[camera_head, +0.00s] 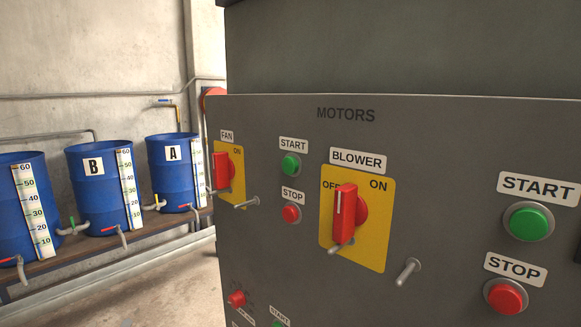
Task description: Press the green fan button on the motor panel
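The grey motor panel (345,150), headed MOTORS, fills the right side of the head view at an angle. The green fan START button (290,166) sits right of the red fan switch (223,170) on its yellow plate, under a START label. The red fan STOP button (291,213) is below it. Nothing covers the green fan button. Whether it is pressed in cannot be told. Neither of my grippers is in view.
The red blower switch (344,214) has its own green START (528,222) and red STOP (506,297) buttons to its right. Metal pegs (408,272) stick out of the panel. Blue barrels (100,188) stand on a shelf at left. Bare floor (165,285) shows below.

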